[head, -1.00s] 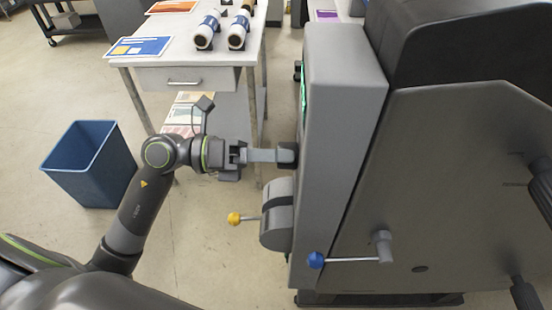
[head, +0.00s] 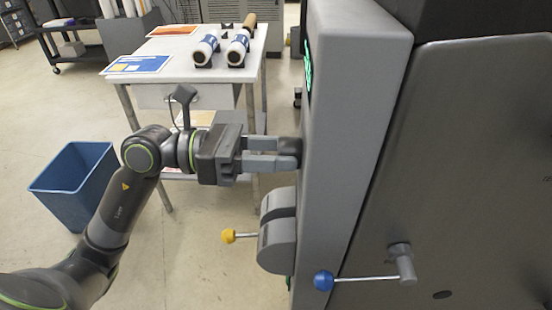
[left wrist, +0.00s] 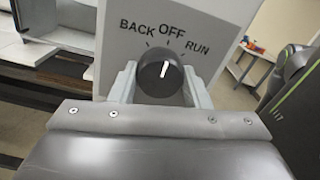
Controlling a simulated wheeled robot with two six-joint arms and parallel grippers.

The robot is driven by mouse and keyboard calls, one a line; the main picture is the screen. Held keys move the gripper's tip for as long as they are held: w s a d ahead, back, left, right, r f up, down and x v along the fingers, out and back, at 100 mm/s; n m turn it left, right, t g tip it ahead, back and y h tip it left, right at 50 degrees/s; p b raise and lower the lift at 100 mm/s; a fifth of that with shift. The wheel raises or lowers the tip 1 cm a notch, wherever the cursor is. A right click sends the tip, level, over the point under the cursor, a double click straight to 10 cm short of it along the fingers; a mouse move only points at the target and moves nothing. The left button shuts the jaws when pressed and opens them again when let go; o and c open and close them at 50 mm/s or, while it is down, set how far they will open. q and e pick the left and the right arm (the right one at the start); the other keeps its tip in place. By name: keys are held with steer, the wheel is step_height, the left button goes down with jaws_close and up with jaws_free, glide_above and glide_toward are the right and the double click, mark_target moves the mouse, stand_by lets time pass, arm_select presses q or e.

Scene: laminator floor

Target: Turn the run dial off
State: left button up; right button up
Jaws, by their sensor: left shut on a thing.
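The run dial is a round black knob with a white pointer line, on a grey panel marked BACK, OFF and RUN. In the left wrist view the dial (left wrist: 158,86) has its pointer up and slightly right, toward the OFF mark. My left gripper (left wrist: 160,88) has one finger on each side of the knob and is shut on it. In the head view the left gripper (head: 297,153) reaches the machine's left face, and the dial (head: 288,146) is partly hidden behind the fingers. My right gripper is in neither view.
The grey laminator (head: 355,130) fills the right side. Below the gripper are a yellow-knobbed lever (head: 228,236) and a blue-knobbed lever (head: 323,281). A white table (head: 180,48) with rolls stands behind. A blue bin (head: 72,190) stands at left on open floor.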

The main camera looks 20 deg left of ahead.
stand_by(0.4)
arm_select(q)
steer(key=o, duration=1)
steer(key=p+v, duration=0.6)
steer(key=v, duration=1.1)
steer(key=shift+a+p, duration=0.25)
steer(key=shift+p, duration=0.1)
steer(key=shift+r, duration=0.1)
stand_by(0.6)
